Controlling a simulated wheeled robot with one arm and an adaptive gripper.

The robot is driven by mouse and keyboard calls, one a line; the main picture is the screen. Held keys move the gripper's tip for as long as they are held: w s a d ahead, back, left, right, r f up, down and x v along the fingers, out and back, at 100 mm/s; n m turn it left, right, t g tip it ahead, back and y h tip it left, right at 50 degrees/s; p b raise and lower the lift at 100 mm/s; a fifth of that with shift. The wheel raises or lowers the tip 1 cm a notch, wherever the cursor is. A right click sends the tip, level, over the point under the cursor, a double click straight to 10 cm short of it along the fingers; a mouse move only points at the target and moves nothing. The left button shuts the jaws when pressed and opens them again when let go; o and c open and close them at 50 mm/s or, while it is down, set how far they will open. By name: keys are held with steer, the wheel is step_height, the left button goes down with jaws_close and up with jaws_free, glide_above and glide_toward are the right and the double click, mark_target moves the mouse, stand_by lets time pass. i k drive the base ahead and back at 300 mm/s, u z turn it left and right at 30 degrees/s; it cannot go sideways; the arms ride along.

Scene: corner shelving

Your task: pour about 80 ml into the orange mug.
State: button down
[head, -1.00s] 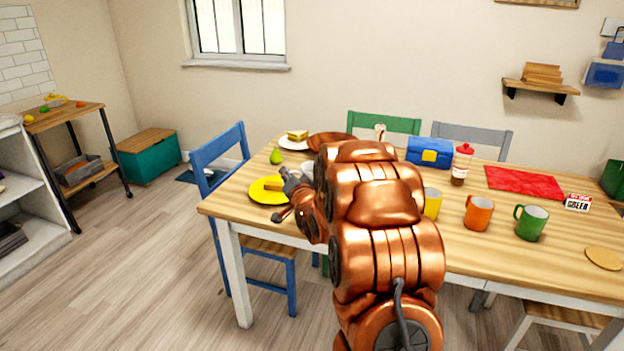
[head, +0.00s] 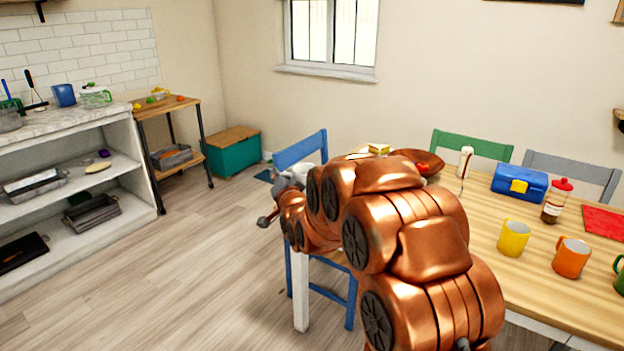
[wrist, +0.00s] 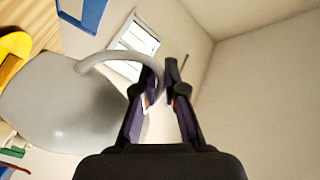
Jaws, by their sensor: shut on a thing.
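The orange mug (head: 571,257) stands upright on the table at the right of the head view. In the wrist view my gripper (wrist: 162,85) is shut on the curved handle of a pale grey jug (wrist: 60,110). The jug fills the left of that view and seems tilted there because the camera is rolled. In the head view only a small pale part of the jug (head: 303,169) shows beyond my copper arm, near the table's left end, well left of the orange mug. The jug's inside is not visible.
A yellow mug (head: 513,238) stands just left of the orange mug. Behind them are a red-capped bottle (head: 556,202) and a blue lunch box (head: 519,183). A blue chair (head: 301,151) is at the table's left end. Open floor lies between table and shelving (head: 110,175).

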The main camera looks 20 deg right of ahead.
mark_target(572, 255)
steer(key=k, duration=0.6)
steer(key=z, duration=0.4)
steer(key=i, duration=1.05)
steer(key=z, duration=0.3)
